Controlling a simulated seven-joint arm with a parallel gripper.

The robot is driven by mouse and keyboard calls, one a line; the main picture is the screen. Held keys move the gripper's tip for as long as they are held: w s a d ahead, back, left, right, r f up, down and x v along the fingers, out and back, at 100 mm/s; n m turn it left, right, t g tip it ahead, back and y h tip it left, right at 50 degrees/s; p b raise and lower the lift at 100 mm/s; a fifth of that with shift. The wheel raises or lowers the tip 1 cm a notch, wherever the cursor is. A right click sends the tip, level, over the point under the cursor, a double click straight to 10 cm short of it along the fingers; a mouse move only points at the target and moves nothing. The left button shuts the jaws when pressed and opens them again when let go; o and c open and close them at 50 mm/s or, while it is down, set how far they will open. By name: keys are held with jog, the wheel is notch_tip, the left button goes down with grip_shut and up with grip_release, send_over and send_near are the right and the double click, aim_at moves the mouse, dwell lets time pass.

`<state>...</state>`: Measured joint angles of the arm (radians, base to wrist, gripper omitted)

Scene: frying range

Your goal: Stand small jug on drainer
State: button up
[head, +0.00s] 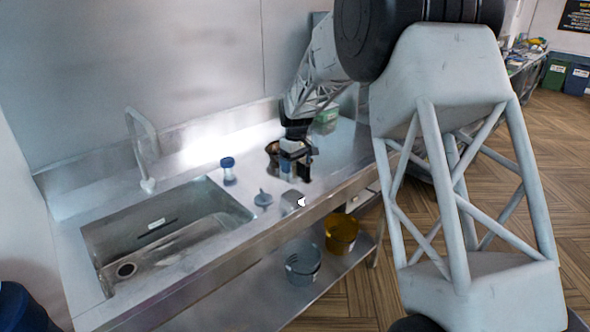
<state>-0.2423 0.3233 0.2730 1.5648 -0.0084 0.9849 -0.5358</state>
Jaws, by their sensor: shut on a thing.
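My gripper (296,155) is low over the steel counter, right of the sink, its dark fingers pointing down. It is shut on a small bluish thing (286,168), mostly hidden by the fingers; I cannot tell whether this is the small jug. A small grey vessel with a white, handle-like part (293,201) stands at the counter's front edge, below the gripper in the picture and apart from it. I cannot make out a separate drainer; the bare steel counter (345,150) lies right of the sink.
A blue-capped jar (228,172) and a small blue-grey thing (262,199) stand beside the sink (190,208). A dark round container (272,148) is close behind the gripper. A green tub (325,121) is farther back. A tap (143,150) rises behind the sink. Buckets (341,232) sit below.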

aim_at(295, 168)
jog(key=shift+w+a, duration=0.2)
jog(key=shift+w, duration=0.65)
jog(key=shift+f, duration=1.8)
jog(key=shift+f, duration=0.15)
jog(key=o, duration=0.9)
notch_tip(295, 168, up, 12)
jog(key=shift+r, duration=0.2)
